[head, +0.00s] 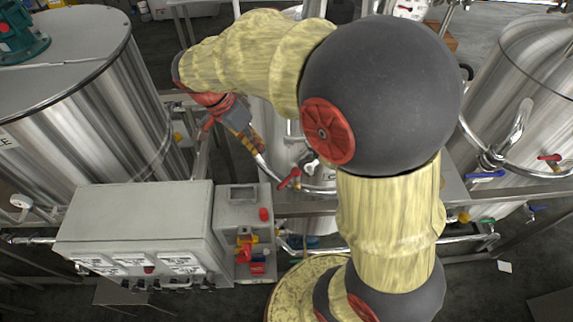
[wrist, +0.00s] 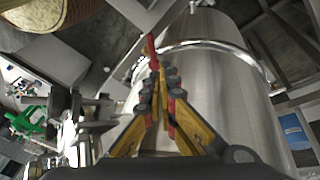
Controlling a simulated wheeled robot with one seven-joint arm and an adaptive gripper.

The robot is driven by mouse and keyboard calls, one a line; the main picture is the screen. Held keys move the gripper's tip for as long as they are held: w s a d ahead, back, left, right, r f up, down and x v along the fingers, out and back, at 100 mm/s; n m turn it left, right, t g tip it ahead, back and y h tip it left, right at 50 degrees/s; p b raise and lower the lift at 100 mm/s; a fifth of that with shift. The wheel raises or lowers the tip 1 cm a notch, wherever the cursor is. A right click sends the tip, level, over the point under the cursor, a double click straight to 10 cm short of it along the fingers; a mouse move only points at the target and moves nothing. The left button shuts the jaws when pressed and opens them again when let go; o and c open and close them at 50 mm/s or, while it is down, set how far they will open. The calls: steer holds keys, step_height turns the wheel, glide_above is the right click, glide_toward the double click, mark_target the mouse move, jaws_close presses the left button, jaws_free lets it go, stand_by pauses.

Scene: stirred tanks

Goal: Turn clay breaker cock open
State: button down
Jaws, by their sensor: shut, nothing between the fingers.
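My gripper (head: 266,172) points down toward the middle steel tank (head: 292,150), mostly hidden behind my arm. Its yellow fingers are shut and empty. A cock with a red lever handle (head: 290,179) sits on a pipe at this tank, just right of my fingertips. In the wrist view my fingertips (wrist: 158,66) come together just below a red lever (wrist: 151,44), beside the tank wall (wrist: 205,70). I cannot tell whether they touch it. No readable label shows which cock is the clay breaker's; the tank's label is mostly hidden.
A large steel tank (head: 75,110) stands at left, another (head: 525,90) at right with a red-handled valve (head: 550,157) and a blue-handled one (head: 486,176). A grey control box (head: 135,215) stands in front at left. Steel frame rails run between the tanks.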

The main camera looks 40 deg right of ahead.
steer(key=p, duration=0.1)
glide_toward(285, 182)
steer(key=w+x, duration=0.1)
steer(key=x, duration=0.5)
steer(key=shift+w+d+f, duration=0.1)
steer(key=shift+w+f, duration=0.05)
steer(key=shift+f, duration=0.3)
steer(key=shift+s+n+t+b, duration=0.55)
steer(key=shift+n+b, duration=0.25)
steer(key=shift+n, duration=0.3)
steer(key=shift+s+n+b, duration=0.45)
steer(key=shift+n+b, duration=0.15)
steer(key=shift+b, duration=0.05)
steer(key=s+n+b, duration=0.1)
steer(key=s+d+n+t+b, duration=0.1)
steer(key=shift+s+n+t+b, duration=0.1)
steer(key=shift+n+t+b, duration=0.2)
steer(key=shift+n, duration=0.1)
steer(key=shift+s, duration=0.1)
steer(key=shift+w, duration=0.2)
